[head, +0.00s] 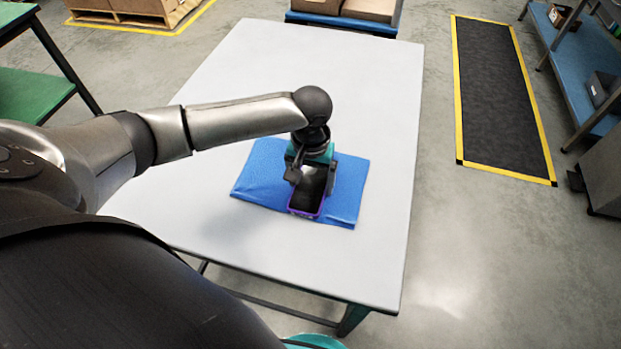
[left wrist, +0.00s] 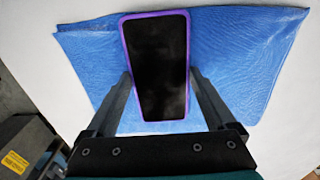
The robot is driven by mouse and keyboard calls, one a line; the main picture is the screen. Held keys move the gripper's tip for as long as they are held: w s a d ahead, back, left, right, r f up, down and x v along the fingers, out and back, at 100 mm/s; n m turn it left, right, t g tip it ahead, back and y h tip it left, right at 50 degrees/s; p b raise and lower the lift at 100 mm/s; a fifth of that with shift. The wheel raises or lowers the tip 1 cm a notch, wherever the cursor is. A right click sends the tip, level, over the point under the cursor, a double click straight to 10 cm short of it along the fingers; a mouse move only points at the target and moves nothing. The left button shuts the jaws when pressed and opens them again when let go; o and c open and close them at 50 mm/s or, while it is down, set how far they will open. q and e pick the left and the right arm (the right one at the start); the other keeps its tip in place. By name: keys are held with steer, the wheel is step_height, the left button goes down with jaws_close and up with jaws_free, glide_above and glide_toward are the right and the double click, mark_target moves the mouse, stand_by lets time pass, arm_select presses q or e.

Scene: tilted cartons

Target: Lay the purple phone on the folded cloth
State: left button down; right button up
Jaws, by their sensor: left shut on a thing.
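The purple phone (head: 306,200) has a black screen that faces up and a purple edge. My left gripper (head: 312,178) is shut on it, with one finger on each long side. In the left wrist view the phone (left wrist: 157,65) shows between the two fingers (left wrist: 160,95). The blue folded cloth (head: 258,180) lies flat on the table, and the phone is over it. The cloth also shows around the phone in the left wrist view (left wrist: 240,60). I cannot tell whether the phone touches the cloth. My right gripper is not in view.
The white table (head: 370,110) is bare around the cloth. A blue platform with cartons (head: 370,10) stands beyond its far edge. A black mat with yellow edging (head: 497,95) lies on the floor to the right, and a green shelf unit (head: 30,92) stands at left.

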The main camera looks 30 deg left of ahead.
mark_target(311, 186)
arm_select(q)
jaws_free()
steer(key=shift+s+d+f, duration=0.1)
steer(key=shift+s+f, duration=0.35)
steer(key=shift+f, duration=0.15)
steer(key=shift+w+r+b, duration=0.2)
steer(key=shift+r+b, duration=0.15)
steer(key=shift+r, duration=0.15)
step_height(311, 186, up, 13)
steer(key=p, duration=0.3)
steer(key=shift+w+f+p, duration=0.15)
steer(key=shift+f+p, duration=0.05)
steer(key=shift+p, duration=0.2)
